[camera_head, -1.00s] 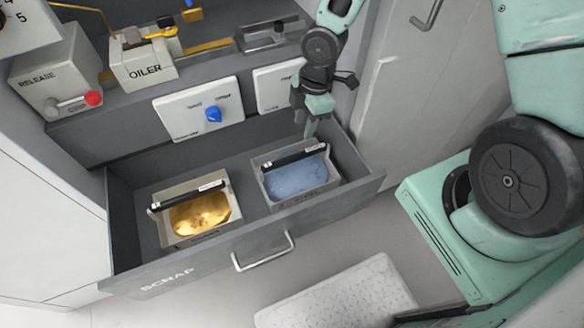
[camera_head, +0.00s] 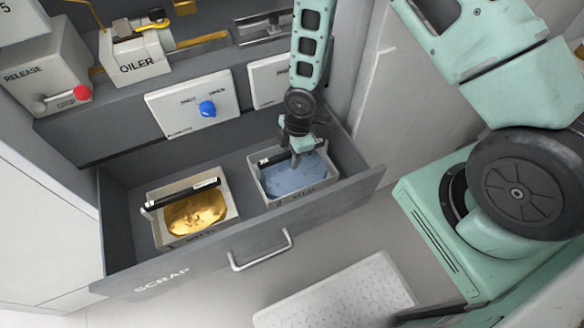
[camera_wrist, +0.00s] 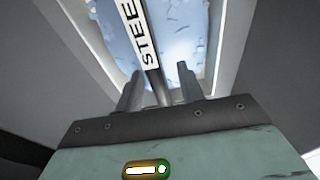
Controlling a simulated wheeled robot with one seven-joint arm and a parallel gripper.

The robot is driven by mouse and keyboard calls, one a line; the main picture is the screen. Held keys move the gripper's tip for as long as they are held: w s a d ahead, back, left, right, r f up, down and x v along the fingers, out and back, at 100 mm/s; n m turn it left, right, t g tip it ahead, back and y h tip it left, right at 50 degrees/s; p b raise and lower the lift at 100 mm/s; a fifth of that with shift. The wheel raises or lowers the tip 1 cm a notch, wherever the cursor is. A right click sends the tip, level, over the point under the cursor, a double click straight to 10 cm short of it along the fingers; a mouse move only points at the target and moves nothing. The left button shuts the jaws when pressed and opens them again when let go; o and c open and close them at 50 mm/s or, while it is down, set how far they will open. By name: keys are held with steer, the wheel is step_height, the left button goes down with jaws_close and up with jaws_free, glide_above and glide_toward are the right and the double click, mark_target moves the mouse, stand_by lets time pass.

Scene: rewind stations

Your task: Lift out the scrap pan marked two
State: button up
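Two scrap pans sit in the open drawer marked SCRAP (camera_head: 160,280). The right pan (camera_head: 257,193) holds blue-grey scrap and has a dark handle bar across it. The left pan (camera_head: 162,232) holds gold-coloured scrap under a dark labelled handle (camera_head: 180,193). I cannot read a "two" on either pan. My gripper (camera_head: 294,165) points down at the right pan's handle. In the wrist view its fingers (camera_wrist: 160,82) stand apart on either side of the bar, with a gap showing.
The drawer front with its handle (camera_head: 260,252) and the drawer's side walls surround the pans. Behind are a panel with a blue knob (camera_head: 208,109), the OILER box (camera_head: 138,64) and the RELEASE box (camera_head: 40,75). A pale textured block (camera_head: 335,295) lies on the floor in front.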

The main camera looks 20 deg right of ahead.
steer(key=shift+f, duration=0.3)
jaws_close()
stand_by(1.2)
